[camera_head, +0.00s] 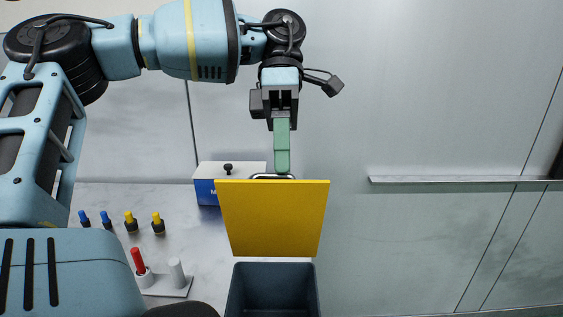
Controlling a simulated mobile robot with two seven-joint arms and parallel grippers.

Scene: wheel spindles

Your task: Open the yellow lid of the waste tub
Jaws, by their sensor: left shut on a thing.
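The yellow lid (272,218) of the waste tub stands raised and steeply tilted, its broad face toward me. Its lower edge is close to the back rim of the dark tub (237,296), whose open top shows below it. A metal handle (258,176) shows at the lid's top edge, partly hidden. My left gripper (282,170) reaches down from above with its green fingers and is shut on the handle. One finger hides the other from this side. My right gripper is not in view.
A blue and white box (207,190) with a black knob stands behind the lid's left side. Blue-topped and yellow-topped pegs (131,222) stand on the pale table. A holder (165,289) carries a red and a white peg. A wall ledge (455,179) is at right.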

